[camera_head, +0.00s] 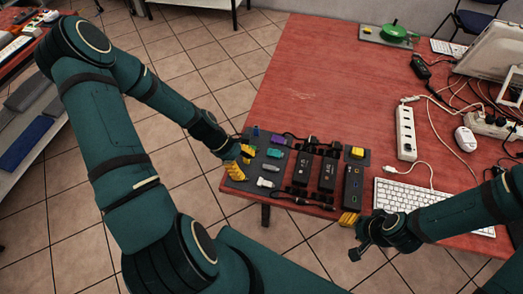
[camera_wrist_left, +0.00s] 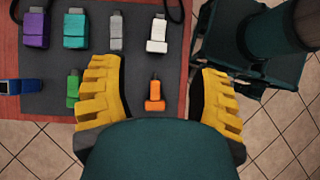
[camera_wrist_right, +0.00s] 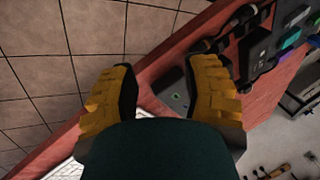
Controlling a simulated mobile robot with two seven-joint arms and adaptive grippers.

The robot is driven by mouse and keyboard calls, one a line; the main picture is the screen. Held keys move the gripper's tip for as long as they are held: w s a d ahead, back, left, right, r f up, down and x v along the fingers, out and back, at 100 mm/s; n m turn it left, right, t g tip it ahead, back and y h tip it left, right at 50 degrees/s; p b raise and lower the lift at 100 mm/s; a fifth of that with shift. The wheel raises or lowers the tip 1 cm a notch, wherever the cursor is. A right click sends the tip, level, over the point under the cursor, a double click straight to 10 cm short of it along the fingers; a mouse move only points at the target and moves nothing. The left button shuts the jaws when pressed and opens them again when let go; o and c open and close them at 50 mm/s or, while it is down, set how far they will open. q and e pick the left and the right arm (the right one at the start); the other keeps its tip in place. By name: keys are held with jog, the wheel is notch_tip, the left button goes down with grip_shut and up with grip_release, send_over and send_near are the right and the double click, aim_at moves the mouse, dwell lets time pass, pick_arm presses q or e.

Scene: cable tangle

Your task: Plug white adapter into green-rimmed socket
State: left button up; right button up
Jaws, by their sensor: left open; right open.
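The white adapter (camera_wrist_left: 157,36) lies on the dark mat (camera_wrist_left: 110,92) in the left wrist view, above and apart from my left gripper (camera_wrist_left: 160,85). It also shows in the head view (camera_head: 265,183). My left gripper is open over the mat's edge, with an orange adapter (camera_wrist_left: 154,95) in view between its fingers and nothing gripped. The green-rimmed socket (camera_wrist_right: 176,97) shows as a small green ring on a dark block (camera_wrist_right: 172,88) in the right wrist view. My right gripper (camera_wrist_right: 165,92) is open and empty, with that block seen between its fingers.
Purple, teal, grey, green and blue adapters lie on the mat around the white one. Dark power blocks (camera_head: 328,173) stand beside it. A white keyboard (camera_head: 415,199) and a white power strip (camera_head: 405,132) lie to the right. The table's middle back (camera_head: 320,80) is clear.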

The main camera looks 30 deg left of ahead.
aim_at(265, 183)
pick_arm(q)
jog(key=shift+w+d+f+b, duration=0.15)
jog(key=shift+d+f+b, duration=0.2)
jog(key=shift+f+b, duration=0.35)
jog(key=b+x, duration=0.3)
jog(key=x, duration=0.1)
jog(key=shift+w+d+f, duration=0.1)
jog(key=shift+d+f, duration=0.05)
jog(key=shift+d, duration=0.1)
jog(key=shift+b+x, duration=0.85)
jog(key=shift+x, duration=0.4)
grip_shut()
